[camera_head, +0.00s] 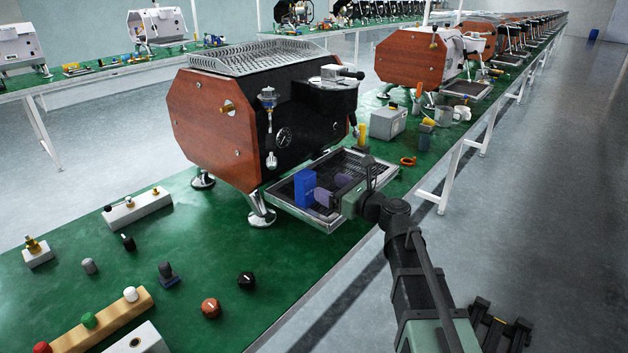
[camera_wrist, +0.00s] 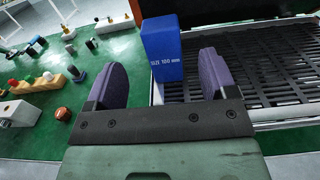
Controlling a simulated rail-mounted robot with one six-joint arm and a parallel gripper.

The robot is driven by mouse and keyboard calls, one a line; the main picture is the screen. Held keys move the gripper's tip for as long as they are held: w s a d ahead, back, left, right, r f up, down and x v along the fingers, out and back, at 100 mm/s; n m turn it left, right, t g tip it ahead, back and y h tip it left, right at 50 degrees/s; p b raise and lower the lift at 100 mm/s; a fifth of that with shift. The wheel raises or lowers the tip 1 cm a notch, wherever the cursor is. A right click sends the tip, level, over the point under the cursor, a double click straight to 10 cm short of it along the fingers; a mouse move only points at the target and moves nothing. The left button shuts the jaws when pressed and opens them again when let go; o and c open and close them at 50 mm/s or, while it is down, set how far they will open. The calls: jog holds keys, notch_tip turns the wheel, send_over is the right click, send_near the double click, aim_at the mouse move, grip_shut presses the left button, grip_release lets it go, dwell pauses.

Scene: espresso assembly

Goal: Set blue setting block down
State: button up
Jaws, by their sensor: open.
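The blue setting block (camera_head: 304,188) stands upright on the left part of the drip tray of the near espresso machine. The block's lower edge against the grate is partly hidden in the head view.
The drip tray (camera_head: 330,223) has a metal rim and a dark slatted grate. The espresso machine (camera_head: 240,125) with wooden side panels rises behind it. Several knobs, including a red one (camera_head: 210,307) and a black one (camera_head: 246,280), lie on the green bench at the left.

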jog(key=shift+s+d, duration=0.35)
jog(key=shift+d, duration=0.1)
jog(key=s+d+f+n+g+h, duration=0.3)
jog(key=s+f+n+g+h, duration=0.45)
jog(key=s+f+n, duration=0.75)
jog(key=s+d+f+n+g+h, duration=0.2)
jog(key=s+d+n+g+h, duration=0.2)
jog(key=d+n, duration=0.5)
jog(key=s+n+h, duration=0.1)
jog(key=s+h, duration=0.1)
jog(key=s, duration=0.1)
jog(key=shift+s+d+n, duration=0.3)
jog(key=shift+n, duration=0.1)
jog(key=shift+f+h, duration=0.1)
jog(key=shift+h, duration=0.15)
